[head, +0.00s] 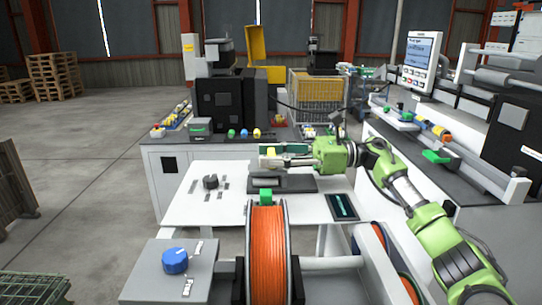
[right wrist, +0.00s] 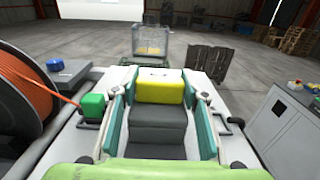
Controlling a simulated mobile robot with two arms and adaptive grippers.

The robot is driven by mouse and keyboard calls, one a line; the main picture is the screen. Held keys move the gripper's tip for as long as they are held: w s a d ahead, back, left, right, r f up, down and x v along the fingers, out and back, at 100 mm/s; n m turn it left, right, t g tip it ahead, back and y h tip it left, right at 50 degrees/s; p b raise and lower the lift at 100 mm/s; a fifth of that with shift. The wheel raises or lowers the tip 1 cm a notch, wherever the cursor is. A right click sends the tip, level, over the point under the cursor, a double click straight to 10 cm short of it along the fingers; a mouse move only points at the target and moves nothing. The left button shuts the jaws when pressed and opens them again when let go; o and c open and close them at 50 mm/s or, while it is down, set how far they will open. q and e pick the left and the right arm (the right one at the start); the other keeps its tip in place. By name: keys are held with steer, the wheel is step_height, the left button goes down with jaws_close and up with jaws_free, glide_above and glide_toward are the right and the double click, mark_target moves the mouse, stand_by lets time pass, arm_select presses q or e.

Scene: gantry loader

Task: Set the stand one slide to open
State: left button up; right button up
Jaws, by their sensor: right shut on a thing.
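My right gripper (head: 272,157) reaches in from the right over the white table (head: 185,205). Its teal fingers are shut on a yellow block (right wrist: 160,90) with a pale top. A dark grey stepped base (head: 283,183) lies just below the gripper. The orange cable reel (head: 267,255) stands in front of the table. A green block (head: 265,196) sits at the top of the reel; it also shows beside the reel in the right wrist view (right wrist: 93,107). I cannot tell from any readable label which part is the stand one slide. My left gripper is not in view.
A blue knob (head: 175,261) sits on a grey box at the front left. A black round part (head: 210,182) and a dark panel (head: 342,207) lie on the table. A machine with a screen (head: 418,60) stands at the right.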

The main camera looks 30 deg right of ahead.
steer(key=b+v, duration=0.3)
steer(key=v, duration=0.1)
steer(key=shift+d+f+b, duration=0.15)
steer(key=shift+d+b, duration=0.05)
steer(key=shift+b, duration=0.2)
steer(key=shift+s+d, duration=0.3)
steer(key=shift+d, duration=0.05)
steer(key=shift+r, duration=0.25)
steer(key=o, duration=1.6)
steer(key=shift+s+d, duration=0.1)
steer(key=shift+d, duration=0.05)
